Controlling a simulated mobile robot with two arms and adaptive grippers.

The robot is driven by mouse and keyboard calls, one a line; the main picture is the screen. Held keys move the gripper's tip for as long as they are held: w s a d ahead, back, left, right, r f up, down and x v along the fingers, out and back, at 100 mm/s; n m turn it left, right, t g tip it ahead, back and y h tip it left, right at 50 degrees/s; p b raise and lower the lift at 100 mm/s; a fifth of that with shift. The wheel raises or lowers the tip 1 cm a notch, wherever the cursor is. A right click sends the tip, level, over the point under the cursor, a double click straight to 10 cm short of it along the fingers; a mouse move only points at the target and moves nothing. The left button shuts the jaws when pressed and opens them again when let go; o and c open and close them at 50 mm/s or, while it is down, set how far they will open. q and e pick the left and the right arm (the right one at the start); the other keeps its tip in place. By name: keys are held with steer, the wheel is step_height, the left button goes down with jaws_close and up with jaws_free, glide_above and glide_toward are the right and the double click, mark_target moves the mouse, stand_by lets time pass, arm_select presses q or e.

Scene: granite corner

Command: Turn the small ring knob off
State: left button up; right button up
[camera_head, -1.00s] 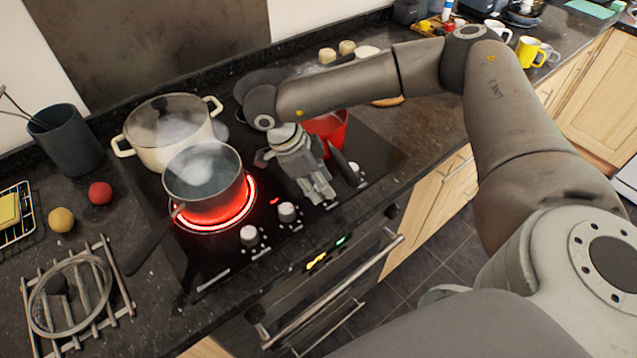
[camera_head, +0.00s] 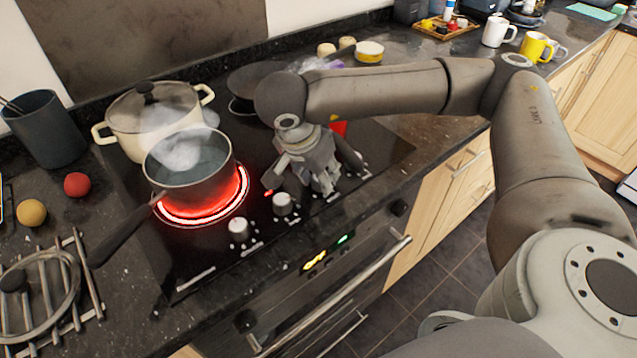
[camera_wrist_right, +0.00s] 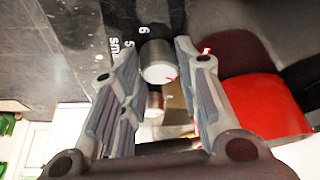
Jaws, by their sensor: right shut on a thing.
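My right gripper (camera_head: 325,188) reaches down to the knob row along the front of the black hob (camera_head: 205,262). In the right wrist view, a silver round knob (camera_wrist_right: 158,64) sits between the fingers (camera_wrist_right: 155,70), which are shut on it. The fingers hide most of this knob in the head view. Two other knobs, one at the left (camera_head: 238,229) and one nearer the gripper (camera_head: 283,204), stand free. One ring (camera_head: 205,212) glows red under a steaming saucepan (camera_head: 188,172). My left gripper is out of view.
A cream pot (camera_head: 150,115) stands behind the saucepan, whose dark handle (camera_head: 122,238) points toward the front left. A red pot (camera_wrist_right: 262,105) is close beside the fingers. The oven handle (camera_head: 350,290) runs below the counter edge.

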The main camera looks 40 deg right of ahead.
steer(key=shift+n+t+b, duration=0.4)
steer(key=shift+n+b, duration=0.75)
steer(key=shift+n, duration=0.05)
steer(key=o, duration=1)
steer(key=v, duration=1.2)
steer(key=shift+s+d+r, duration=0.1)
steer(key=shift+d, duration=0.2)
